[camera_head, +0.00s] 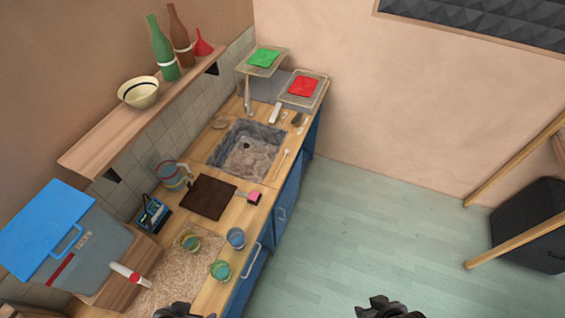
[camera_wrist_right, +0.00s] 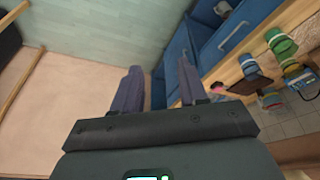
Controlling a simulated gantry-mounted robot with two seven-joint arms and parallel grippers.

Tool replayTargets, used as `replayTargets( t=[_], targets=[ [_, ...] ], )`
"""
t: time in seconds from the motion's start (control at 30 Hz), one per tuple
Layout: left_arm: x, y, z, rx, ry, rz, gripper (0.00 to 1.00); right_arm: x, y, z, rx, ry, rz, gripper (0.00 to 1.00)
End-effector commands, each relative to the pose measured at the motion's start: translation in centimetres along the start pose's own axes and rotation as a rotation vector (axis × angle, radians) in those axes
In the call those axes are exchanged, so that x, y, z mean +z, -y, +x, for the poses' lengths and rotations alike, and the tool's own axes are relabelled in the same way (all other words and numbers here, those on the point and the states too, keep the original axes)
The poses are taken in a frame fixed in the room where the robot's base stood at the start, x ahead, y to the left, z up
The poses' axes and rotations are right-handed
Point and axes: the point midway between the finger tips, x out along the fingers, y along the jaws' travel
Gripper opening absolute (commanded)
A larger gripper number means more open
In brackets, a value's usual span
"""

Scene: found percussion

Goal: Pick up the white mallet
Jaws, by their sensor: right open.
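A thin mallet with a small white head (camera_head: 287,152) lies on the wooden counter at the right edge of the sink, in the head view. My right gripper (camera_head: 388,309) is at the bottom of the head view, over the floor and well away from the mallet. In the right wrist view my right gripper (camera_wrist_right: 158,85) is open, with nothing between its fingers. My left gripper (camera_head: 180,311) shows only in part at the bottom edge, near the front of the counter; its fingers are hidden.
The stone sink (camera_head: 245,150) is set in the counter (camera_head: 225,193). A dark brown board (camera_head: 207,197), a pink-headed tool (camera_head: 253,197) and several cups stand nearer. A blue-lidded box (camera_head: 95,255) is at left.

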Motion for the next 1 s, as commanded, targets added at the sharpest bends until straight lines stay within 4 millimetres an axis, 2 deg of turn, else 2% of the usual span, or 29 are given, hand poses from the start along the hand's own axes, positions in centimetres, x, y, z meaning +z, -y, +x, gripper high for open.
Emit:
replayTargets(
  t=[0.33,0.5,0.83,1.0],
  targets=[
    [0.0,0.0,0.0,0.000,0.000,0.000,0.99,0.0,-0.1,0.0,0.003,0.000,-0.004,0.41],
    [0.0,0.0,0.0,0.000,0.000,0.000,0.99,0.1,-0.2,0.0,0.007,0.001,-0.009,0.18],
    [0.0,0.0,0.0,0.000,0.000,0.000,0.99,-0.2,-0.1,-0.1,0.004,-0.009,-0.022,0.18],
    [0.0,0.0,0.0,0.000,0.000,0.000,0.99,-2.4,0.4,0.1,0.006,-0.127,-0.148,0.18]
  ],
)
